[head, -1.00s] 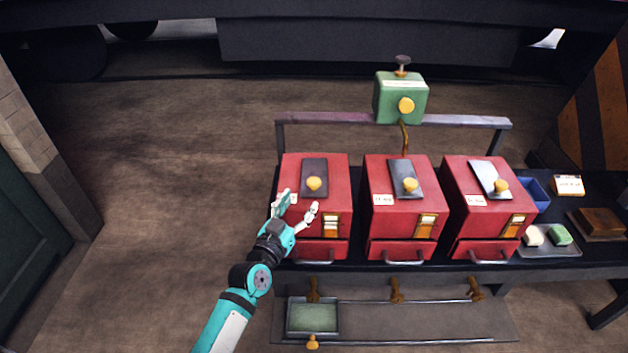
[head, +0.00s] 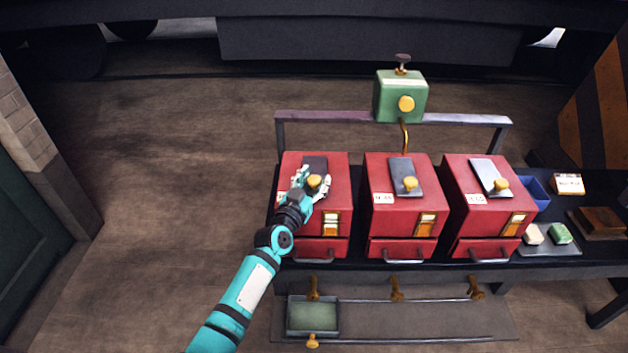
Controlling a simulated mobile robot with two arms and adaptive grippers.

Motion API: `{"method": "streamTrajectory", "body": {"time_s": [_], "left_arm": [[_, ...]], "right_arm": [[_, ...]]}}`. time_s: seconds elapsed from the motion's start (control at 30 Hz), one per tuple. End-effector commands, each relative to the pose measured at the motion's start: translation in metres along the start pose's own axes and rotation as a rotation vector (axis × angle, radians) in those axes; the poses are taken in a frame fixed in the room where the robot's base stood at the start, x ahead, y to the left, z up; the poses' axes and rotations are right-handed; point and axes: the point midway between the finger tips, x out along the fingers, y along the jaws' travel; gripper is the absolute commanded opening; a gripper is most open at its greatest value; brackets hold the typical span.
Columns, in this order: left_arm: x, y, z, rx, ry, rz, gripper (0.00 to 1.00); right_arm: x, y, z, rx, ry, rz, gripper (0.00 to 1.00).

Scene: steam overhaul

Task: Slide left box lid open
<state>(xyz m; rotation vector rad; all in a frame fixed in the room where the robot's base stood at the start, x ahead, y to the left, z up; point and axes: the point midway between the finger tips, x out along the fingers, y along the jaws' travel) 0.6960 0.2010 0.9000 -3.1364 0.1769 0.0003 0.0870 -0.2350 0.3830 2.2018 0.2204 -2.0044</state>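The left red box (head: 336,208) stands on the dark bench, with a dark grey lid (head: 314,164) on its top. A yellow knob (head: 314,181) sits on the lid's front part. My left gripper (head: 314,186) is over the box top with its fingers spread on either side of the knob. I cannot tell whether the fingers touch the knob. The gripper hides part of the lid and the box's label. My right gripper is not in view.
Two more red boxes, the middle one (head: 378,222) and the right one (head: 458,222), stand to the right with similar lids. A green box (head: 388,98) is mounted on the rail behind. A green-lined tray (head: 312,318) lies on the lower shelf. The floor at left is clear.

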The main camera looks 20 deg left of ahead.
Motion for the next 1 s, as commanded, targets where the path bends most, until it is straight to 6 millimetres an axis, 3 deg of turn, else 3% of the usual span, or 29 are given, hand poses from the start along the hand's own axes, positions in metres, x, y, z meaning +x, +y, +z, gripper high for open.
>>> {"method": "streamTrajectory", "body": {"time_s": [0.03,0.33,1.0], "left_arm": [[-0.0001,-0.0001,0.0001,0.0,0.0,0.0,0.38],[-0.0003,-0.0002,0.0001,0.0,0.0,0.0,0.0],[-0.0007,-0.0028,0.0005,0.001,0.0,-0.005,0.0]], "right_arm": [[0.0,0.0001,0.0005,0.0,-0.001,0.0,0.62],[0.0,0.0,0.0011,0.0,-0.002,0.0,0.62],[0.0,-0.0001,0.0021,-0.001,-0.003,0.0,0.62]]}}
